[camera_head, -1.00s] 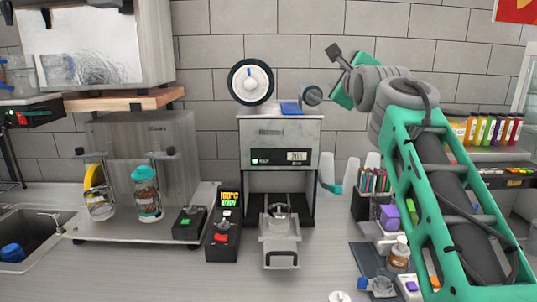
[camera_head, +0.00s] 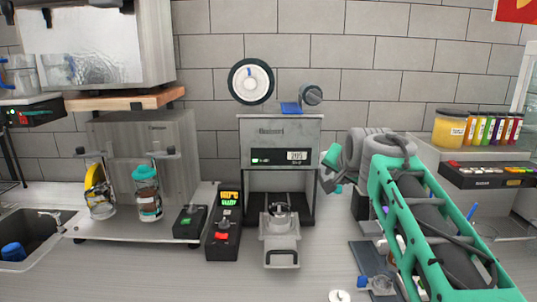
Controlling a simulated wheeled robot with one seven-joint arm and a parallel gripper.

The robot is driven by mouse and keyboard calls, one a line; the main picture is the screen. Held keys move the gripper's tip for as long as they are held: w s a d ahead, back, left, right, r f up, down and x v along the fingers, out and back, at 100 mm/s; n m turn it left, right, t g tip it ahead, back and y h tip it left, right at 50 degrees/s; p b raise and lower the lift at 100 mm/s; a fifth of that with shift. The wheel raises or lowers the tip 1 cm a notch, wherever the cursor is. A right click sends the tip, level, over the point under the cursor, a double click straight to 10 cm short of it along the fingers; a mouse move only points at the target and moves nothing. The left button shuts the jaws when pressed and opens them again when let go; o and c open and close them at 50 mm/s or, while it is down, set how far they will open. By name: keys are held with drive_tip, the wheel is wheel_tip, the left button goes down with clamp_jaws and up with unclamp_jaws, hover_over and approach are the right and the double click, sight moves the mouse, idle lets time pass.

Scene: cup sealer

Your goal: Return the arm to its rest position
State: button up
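My gripper (camera_head: 328,170) shows at the end of my grey and green arm, just right of the cup sealer. It looks small and partly turned away, so I cannot tell whether its fingers are open or shut. No held object is visible in it. The cup sealer (camera_head: 280,135) stands in the middle of the counter, with a small lit display and a round wheel on top. Its tray (camera_head: 280,240) is pulled out at the front with a cup-sized opening. My arm hides much of the counter to the right.
A dispenser with shaker cups (camera_head: 148,195) stands at the left beside a sink (camera_head: 25,235). A control box (camera_head: 226,225) with a lit display sits left of the sealer tray. Jars (camera_head: 450,128) and bottles stand on a shelf at the right.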

drive_tip(key=s+a+f+n+g+b, duration=0.1)
drive_tip(key=s+f+n+g+b, duration=0.2)
drive_tip(key=s+f, duration=1.3)
drive_tip(key=s+a+f+n+g+b, duration=0.2)
drive_tip(key=s+f+n+g+b, duration=0.1)
drive_tip(key=s+f, duration=1.2)
wheel_tip(320, 180, down, 4)
drive_tip(key=shift+s+r+n+g+b, duration=0.1)
drive_tip(key=shift+s+n+g+b, duration=0.3)
drive_tip(key=shift+g+b, duration=0.5)
